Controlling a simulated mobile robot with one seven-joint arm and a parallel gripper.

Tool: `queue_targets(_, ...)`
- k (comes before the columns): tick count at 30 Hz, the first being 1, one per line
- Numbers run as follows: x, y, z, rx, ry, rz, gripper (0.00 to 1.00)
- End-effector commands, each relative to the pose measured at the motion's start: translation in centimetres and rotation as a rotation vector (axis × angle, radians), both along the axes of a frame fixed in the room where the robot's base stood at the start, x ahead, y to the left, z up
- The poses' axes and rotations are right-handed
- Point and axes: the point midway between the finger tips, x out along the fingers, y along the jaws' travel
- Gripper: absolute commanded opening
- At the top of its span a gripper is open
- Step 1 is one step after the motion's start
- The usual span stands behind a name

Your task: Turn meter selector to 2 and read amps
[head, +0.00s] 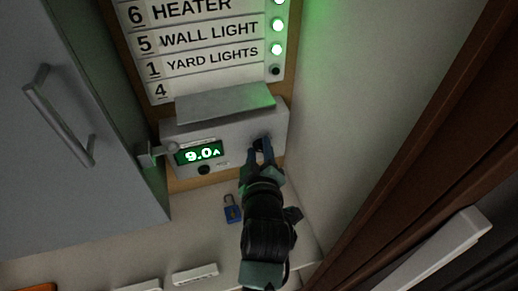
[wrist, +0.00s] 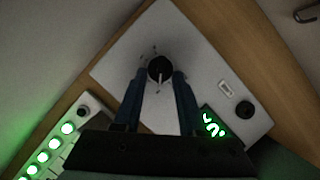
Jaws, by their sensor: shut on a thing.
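The grey meter box (head: 225,132) is mounted on the wall panel below the label list. Its green display (head: 203,153) reads 9.0 A. The black selector knob (head: 265,138) is at the right of the meter front and partly hidden by my fingers. In the wrist view the knob (wrist: 160,67) shows a white pointer line directed toward my palm; the marks around it are too small to read. My gripper (head: 261,150) is shut on the knob, with one blue finger on each side. The wrist view shows the display (wrist: 213,124) only in part.
A grey cabinet door (head: 75,200) with a bar handle stands at the left. Above the meter are labels (head: 205,62) with green lamps (head: 277,49). A blue padlock (head: 232,212) lies below the meter. A brown frame (head: 430,130) is at the right.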

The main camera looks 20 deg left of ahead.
Motion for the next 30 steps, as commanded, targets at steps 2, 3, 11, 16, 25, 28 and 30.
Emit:
queue_targets(2,0.0,0.0,-0.1,-0.001,0.001,-0.001,0.0)
queue_targets(3,0.0,0.0,-0.1,-0.002,0.001,-0.001,0.46)
queue_targets(11,0.0,0.0,0.0,-0.001,0.0,0.0,0.71)
queue_targets(16,-0.1,0.0,0.0,-0.001,0.0,0.0,0.71)
queue_targets(25,-2.9,-1.0,0.8,-0.001,0.001,-0.002,0.71)
queue_targets(28,-4.8,-1.6,1.3,-0.001,0.001,-0.001,0.71)
queue_targets(30,-6.1,-2.1,1.7,0.0,0.002,-0.002,0.71)
